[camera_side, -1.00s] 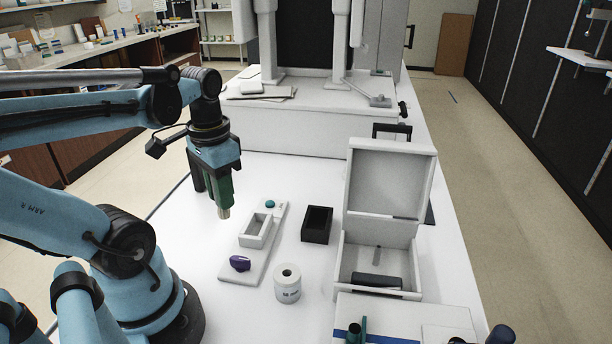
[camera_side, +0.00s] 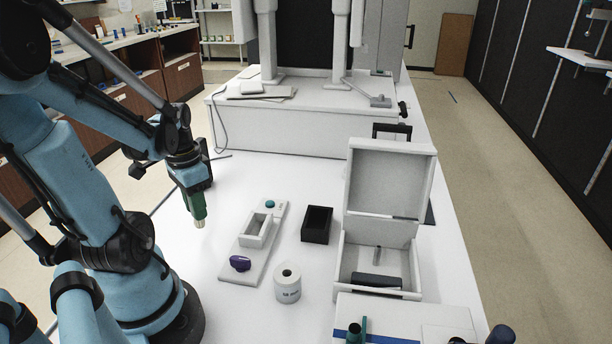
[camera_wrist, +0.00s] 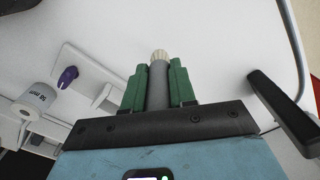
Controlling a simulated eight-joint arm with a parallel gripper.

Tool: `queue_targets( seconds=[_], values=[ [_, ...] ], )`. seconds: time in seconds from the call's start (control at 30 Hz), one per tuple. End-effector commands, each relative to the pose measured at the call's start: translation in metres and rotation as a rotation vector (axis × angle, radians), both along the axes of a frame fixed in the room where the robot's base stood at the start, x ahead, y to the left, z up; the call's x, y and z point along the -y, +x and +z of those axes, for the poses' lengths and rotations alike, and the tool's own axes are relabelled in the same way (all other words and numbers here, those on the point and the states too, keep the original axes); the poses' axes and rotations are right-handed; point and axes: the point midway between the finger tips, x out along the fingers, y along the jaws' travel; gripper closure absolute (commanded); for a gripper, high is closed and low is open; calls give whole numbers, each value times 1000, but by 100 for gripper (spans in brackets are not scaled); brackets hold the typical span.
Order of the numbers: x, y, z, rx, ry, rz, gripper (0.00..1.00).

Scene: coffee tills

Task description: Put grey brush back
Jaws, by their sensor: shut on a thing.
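My gripper (camera_side: 197,209) has green fingers and is shut on the grey brush. The brush (camera_wrist: 158,82) shows between the fingers (camera_wrist: 153,92) in the wrist view, with its pale bristles pointing away from my wrist. In the side view only its pale tip (camera_side: 200,224) shows below the fingers, over the white table, left of a white stand (camera_side: 230,274). The stand carries a hollow rectangular holder (camera_side: 255,238), a purple piece (camera_side: 240,263) at its near end and a teal knob (camera_side: 270,204) at its far end.
A black open-topped box (camera_side: 316,231), a paper roll (camera_side: 288,290) and a white box with a raised lid (camera_side: 388,182) stand to the right. A white machine (camera_side: 300,128) stands behind. The table around the brush is clear.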

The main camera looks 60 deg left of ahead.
Motion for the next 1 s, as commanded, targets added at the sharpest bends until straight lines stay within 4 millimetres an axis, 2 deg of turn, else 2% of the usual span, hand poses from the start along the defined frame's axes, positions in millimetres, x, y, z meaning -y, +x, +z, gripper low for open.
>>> queue_targets(
  seconds=[0.23,0.73,0.77,0.9,1.0],
  values=[
    [0,0,-20,0,0,0,100],
    [0,0,-26,0,0,0,100],
    [0,0,-26,0,0,0,71],
    [0,0,-26,0,0,0,50],
    [0,0,-26,0,0,0,49]
  ],
)
